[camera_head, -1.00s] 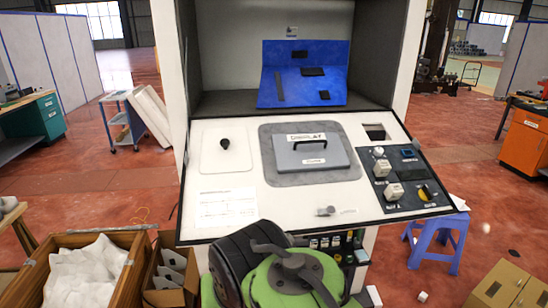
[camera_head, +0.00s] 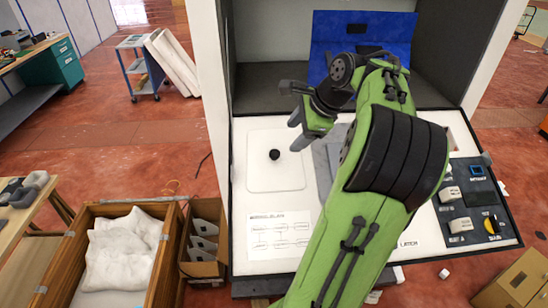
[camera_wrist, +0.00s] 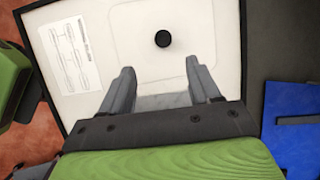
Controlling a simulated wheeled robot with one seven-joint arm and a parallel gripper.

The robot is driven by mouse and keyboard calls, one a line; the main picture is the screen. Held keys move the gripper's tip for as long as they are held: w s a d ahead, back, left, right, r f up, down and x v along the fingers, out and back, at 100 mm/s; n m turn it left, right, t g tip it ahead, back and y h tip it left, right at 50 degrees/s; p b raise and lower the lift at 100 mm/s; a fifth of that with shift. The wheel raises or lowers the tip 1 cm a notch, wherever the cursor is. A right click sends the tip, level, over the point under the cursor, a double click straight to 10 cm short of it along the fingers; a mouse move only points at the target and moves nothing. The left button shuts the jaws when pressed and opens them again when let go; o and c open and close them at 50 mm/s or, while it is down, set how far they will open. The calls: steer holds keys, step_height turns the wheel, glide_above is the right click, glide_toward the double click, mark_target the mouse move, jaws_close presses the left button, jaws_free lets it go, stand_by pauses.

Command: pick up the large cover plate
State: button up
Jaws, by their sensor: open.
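A large pale rounded-square plate (camera_head: 272,178) with a black knob (camera_head: 274,154) lies on the left of the sloped white panel. In the wrist view the plate (camera_wrist: 205,25) and its knob (camera_wrist: 163,39) are beyond my fingertips. My gripper (camera_head: 292,112) is open and empty, up and right of the knob in the head view, apart from it. A grey lidded plate (camera_head: 325,165) at the middle of the panel is mostly hidden by my arm; its handle cannot be seen now. I cannot tell for certain which one is the cover plate.
A blue stepped board (camera_head: 330,35) stands in the recess behind. A dark control panel with switches (camera_head: 470,195) is at the panel's right. A printed sheet (camera_head: 278,236) lies below the pale plate. A wooden crate with white bags (camera_head: 160,270) stands at the lower left.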

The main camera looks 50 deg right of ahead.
mark_target(275, 153)
steer(key=b+x, duration=0.1)
steer(key=x, duration=0.4)
steer(key=b+x, duration=0.1)
steer(key=x, duration=0.4)
steer(key=shift+w+f, duration=0.15)
steer(key=shift+w, duration=0.3)
steer(key=shift+w+d+f, duration=0.1)
steer(key=shift+w+f, duration=0.05)
steer(key=shift+c, duration=1.4)
jaws_close()
step_height(275, 153, up, 10)
steer(key=p, duration=0.2)
steer(key=shift+c, duration=1.8)
jaws_free()
jaws_close()
